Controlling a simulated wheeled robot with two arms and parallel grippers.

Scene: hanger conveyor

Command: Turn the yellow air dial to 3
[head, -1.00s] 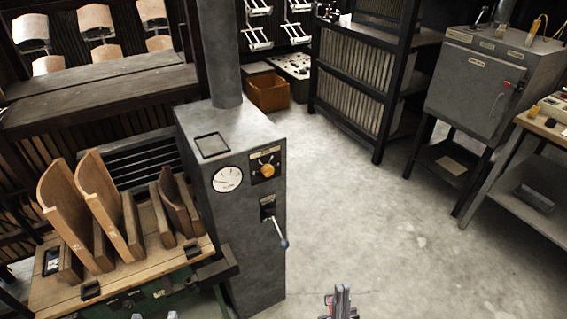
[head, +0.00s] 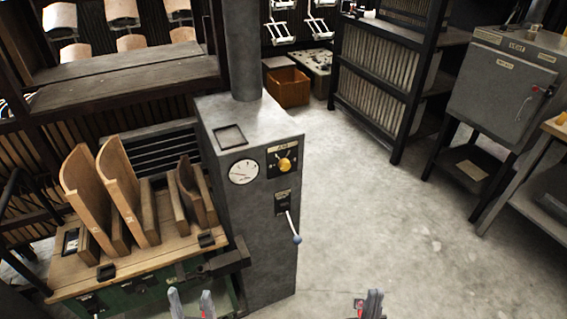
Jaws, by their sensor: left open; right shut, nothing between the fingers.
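The yellow air dial (head: 284,164) is a round knob on a dark plate, high on the front of a grey metal cabinet (head: 264,230). The numbers around it are too small to read. A white round gauge (head: 243,172) sits left of it, and a lever with a blue ball end (head: 296,238) is below it. My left gripper (head: 191,304) is at the bottom edge, open and empty, below and left of the dial. My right gripper (head: 368,304) is at the bottom edge, shut with nothing in it, below and right of the dial. Both are well apart from the dial.
A wooden bench (head: 150,262) with curved wood panels (head: 118,180) stands left of the cabinet. A dark rack (head: 385,75), an orange-brown box (head: 288,87) and a grey oven-like cabinet (head: 500,85) stand behind and right. The concrete floor (head: 390,220) right of the dial cabinet is clear.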

